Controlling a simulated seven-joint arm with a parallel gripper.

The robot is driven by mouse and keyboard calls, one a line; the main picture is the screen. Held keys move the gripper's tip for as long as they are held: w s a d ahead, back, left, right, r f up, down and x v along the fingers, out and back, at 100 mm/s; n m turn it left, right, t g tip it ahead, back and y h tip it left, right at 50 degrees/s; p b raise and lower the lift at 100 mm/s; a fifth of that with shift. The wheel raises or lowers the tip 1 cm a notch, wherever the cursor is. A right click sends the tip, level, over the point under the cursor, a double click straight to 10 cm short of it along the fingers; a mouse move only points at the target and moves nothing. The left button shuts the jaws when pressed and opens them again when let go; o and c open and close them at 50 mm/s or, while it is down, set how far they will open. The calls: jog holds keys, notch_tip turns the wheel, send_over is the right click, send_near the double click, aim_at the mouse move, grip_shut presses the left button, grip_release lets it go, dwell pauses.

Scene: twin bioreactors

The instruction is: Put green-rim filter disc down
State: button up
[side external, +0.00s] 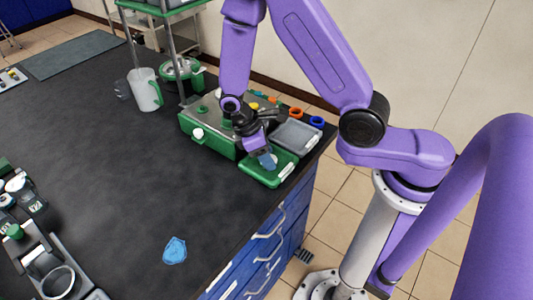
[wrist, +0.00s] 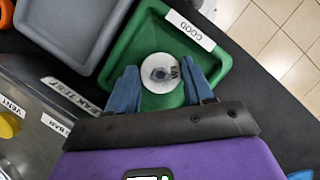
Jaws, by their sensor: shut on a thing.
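A round white filter disc (wrist: 162,73) with a grey hub and small dark print sits between my blue fingertips in the wrist view. Its rim colour is hard to tell there. My gripper (wrist: 160,88) is shut on it. Both are over the green tray (wrist: 122,52), which bears a GOOD label. In the side view my gripper (side external: 268,161) points down over the green tray (side external: 254,178) near the bench edge. The disc cannot be made out in that view. Whether the disc touches the tray floor cannot be told.
A grey tray (side external: 297,135) adjoins the green one. A metal-topped unit with a green base (side external: 207,137) stands left of the trays, and orange and blue rings (side external: 316,121) lie behind. A white jug (side external: 146,90) stands farther left.

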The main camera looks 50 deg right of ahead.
jog(key=shift+f, duration=0.1)
jog(key=o, duration=1)
jog(key=v, duration=1.2)
jog(key=shift+r, duration=0.2)
